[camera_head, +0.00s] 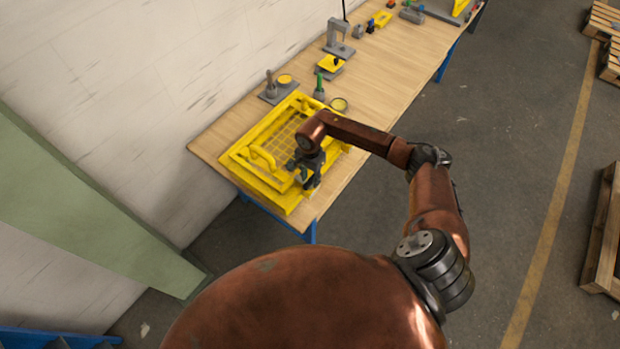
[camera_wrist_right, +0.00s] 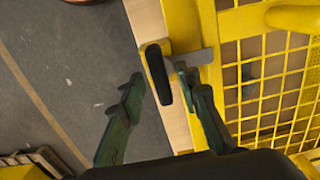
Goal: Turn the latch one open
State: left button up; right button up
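The yellow guard (camera_head: 262,132) with a mesh panel lies on the near end of the workbench. In the right wrist view, a latch with a black-faced yellow handle (camera_wrist_right: 158,75) and a grey bar (camera_wrist_right: 196,58) sits at the guard's yellow frame (camera_wrist_right: 207,30). I cannot tell which numbered latch it is. My right gripper (camera_head: 308,178) is at the guard's near right edge. In the wrist view its dark green fingers (camera_wrist_right: 158,88) are spread apart, with the handle between their tips. The right finger is close to the handle; contact is unclear. My left gripper is not in view.
The wooden workbench (camera_head: 400,82) runs to the upper right along the white wall. A green-topped part (camera_head: 319,88) and other small fixtures stand beyond the guard. Wooden pallets (camera_head: 605,225) are on the floor at right. The floor between is clear.

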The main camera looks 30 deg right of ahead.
jog(key=shift+f, duration=0.5)
grip_shut()
